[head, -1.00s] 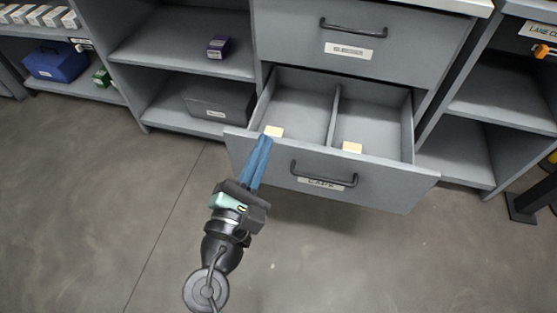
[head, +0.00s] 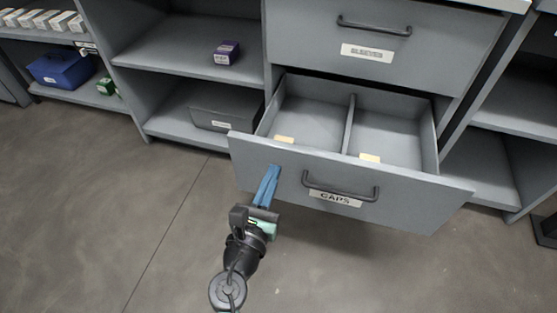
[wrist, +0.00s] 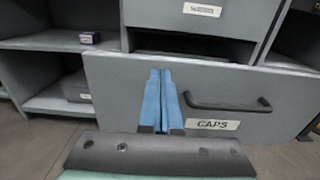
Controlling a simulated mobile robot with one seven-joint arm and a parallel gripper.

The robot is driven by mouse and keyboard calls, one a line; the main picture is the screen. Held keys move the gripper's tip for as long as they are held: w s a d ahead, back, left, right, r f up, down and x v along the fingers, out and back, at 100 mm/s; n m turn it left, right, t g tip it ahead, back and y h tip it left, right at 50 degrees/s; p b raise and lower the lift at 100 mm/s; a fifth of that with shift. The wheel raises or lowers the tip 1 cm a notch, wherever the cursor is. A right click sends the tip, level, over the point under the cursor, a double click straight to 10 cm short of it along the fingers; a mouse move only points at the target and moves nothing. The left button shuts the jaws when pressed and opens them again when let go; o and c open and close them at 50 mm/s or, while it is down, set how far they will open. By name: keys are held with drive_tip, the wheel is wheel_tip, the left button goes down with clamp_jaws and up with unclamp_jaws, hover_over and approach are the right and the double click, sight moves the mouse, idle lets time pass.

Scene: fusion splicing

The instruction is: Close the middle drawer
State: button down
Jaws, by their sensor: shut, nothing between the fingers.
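The middle drawer (head: 410,203), labelled CAPS, is pulled out, with a dark bar handle (head: 340,191) on its grey front. Its inside shows a divider and two small pale blocks, one left (head: 284,139) and one right (head: 369,158). My gripper (head: 275,168) has blue fingers, shut and empty, in front of the left part of the drawer front. In the wrist view the fingertips (wrist: 160,72) overlap the drawer front (wrist: 245,85), left of the handle (wrist: 228,104). I cannot tell whether they touch it.
A shut drawer labelled SLEEVES (head: 385,30) is above. Open shelves at left hold a purple box (head: 226,52), a grey bin (head: 224,106) and a blue case (head: 62,68). More open shelves (head: 505,115) stand at right. The floor in front is clear.

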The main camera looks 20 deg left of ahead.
sight(282, 149)
drive_tip(key=shift+w+b, duration=0.45)
drive_tip(key=shift+w, duration=1.9)
